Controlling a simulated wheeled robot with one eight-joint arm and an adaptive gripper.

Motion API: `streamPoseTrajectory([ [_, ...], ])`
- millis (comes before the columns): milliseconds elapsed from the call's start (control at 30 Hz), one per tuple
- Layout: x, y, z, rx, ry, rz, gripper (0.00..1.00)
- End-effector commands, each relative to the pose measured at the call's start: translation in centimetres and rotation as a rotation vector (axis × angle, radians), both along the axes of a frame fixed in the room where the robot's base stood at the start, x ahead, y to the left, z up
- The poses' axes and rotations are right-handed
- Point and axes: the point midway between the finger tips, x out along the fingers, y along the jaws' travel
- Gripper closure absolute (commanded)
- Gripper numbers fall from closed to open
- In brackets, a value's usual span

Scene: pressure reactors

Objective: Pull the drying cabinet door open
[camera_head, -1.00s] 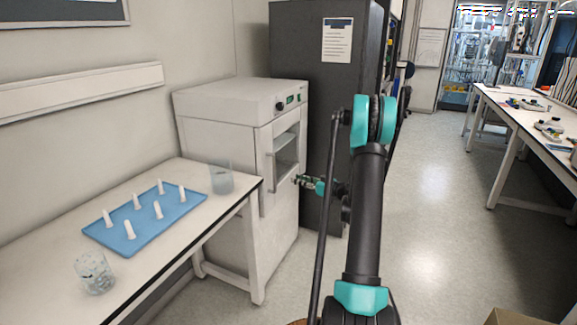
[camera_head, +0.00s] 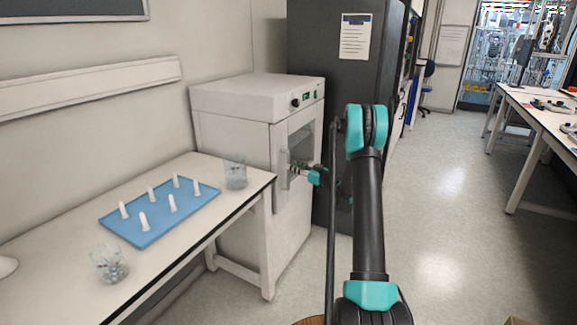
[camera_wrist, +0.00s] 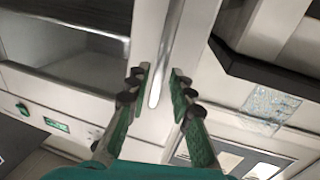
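The drying cabinet (camera_head: 235,135) is a white box with a control panel on top of its front, standing just beyond the table. Its door (camera_head: 305,140) has a window and looks shut. The upright door handle (camera_head: 284,170) is on the door's left edge. My gripper (camera_head: 293,168) is at the handle, reaching in from the right. In the wrist view the pale bar handle (camera_wrist: 168,60) runs between my gripper's two fingers (camera_wrist: 161,92), which are apart on either side of it. I cannot tell whether either finger touches it.
A white table (camera_head: 190,235) on the left holds a blue tray (camera_head: 150,232) with several white upright pieces and two glass beakers (camera_head: 110,262) (camera_head: 236,172). A tall dark cabinet (camera_head: 335,90) stands behind. Open floor (camera_head: 450,220) lies to the right.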

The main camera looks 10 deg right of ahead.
Motion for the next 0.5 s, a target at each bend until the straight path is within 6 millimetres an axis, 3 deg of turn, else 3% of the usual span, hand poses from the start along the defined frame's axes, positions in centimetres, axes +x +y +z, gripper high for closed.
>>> streamPoseTrajectory([
  [200, 2.1, 2.0, 0.0, 0.000, 0.000, 0.001, 0.78],
  [500, 2.9, 2.6, 0.0, 0.000, 0.000, -0.001, 0.78],
])
